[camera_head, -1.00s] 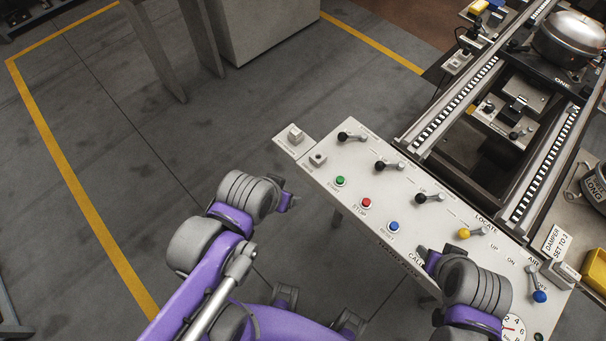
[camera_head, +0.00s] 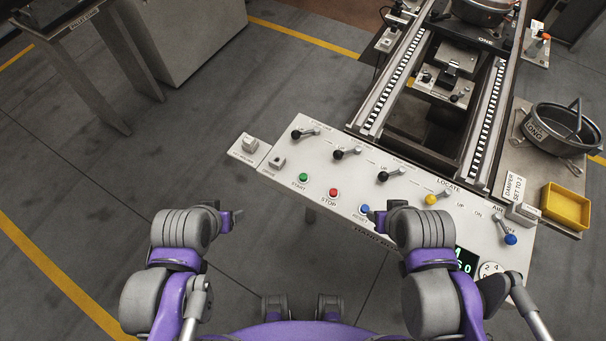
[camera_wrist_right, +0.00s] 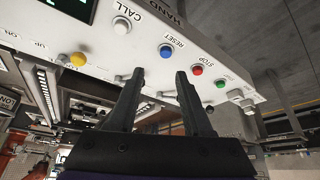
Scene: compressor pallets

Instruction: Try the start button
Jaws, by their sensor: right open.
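The green start button (camera_head: 303,177) sits on the near left part of the pale control panel (camera_head: 345,170), labelled START. It also shows in the right wrist view (camera_wrist_right: 220,83), right of the fingers. The red stop button (camera_head: 333,193) and blue reset button (camera_head: 364,208) sit in line with it. My right gripper (camera_head: 374,216) is by the panel's near edge at the reset button. In the wrist view its two fingers (camera_wrist_right: 160,74) are spread and empty, below the reset button. My left gripper (camera_head: 232,219) is over the floor, left of the panel; its jaw opening is unclear.
A yellow tray (camera_head: 566,206) lies at right.

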